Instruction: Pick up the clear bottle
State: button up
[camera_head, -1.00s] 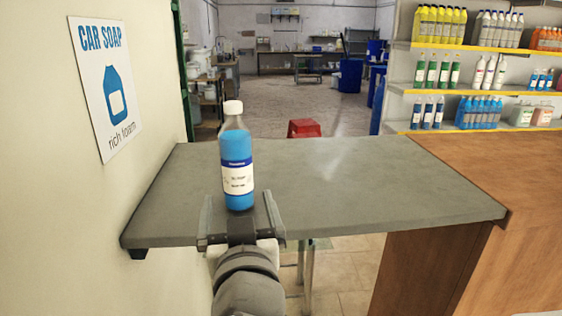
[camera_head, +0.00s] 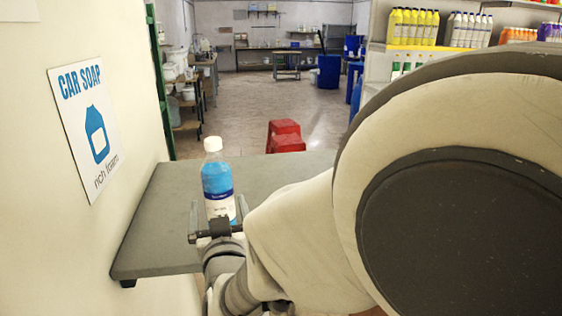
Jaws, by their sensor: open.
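The clear bottle (camera_head: 217,180) stands upright on the grey counter, with blue liquid inside, a white cap and a white and blue label. My gripper (camera_head: 218,212) is at the bottle's near side, low against it. Its jaws are open, with one finger to the left of the bottle and the other to its right. The bottle's base is hidden behind my gripper. I cannot tell whether the fingers touch the bottle.
The grey counter (camera_head: 155,245) has bare room left of the bottle. A wall with a car soap sign (camera_head: 88,130) stands close on the left. My arm hides the counter's right part. Red stools (camera_head: 285,137) stand behind the counter, and shelves of bottles (camera_head: 413,27) at the back right.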

aim_at(219, 193)
jog(key=shift+f+p+x, duration=0.2)
jog(key=shift+p+x, duration=0.15)
jog(key=shift+x, duration=2.65)
jog(key=shift+d, duration=0.25)
jog(key=shift+c, duration=0.2)
grip_shut()
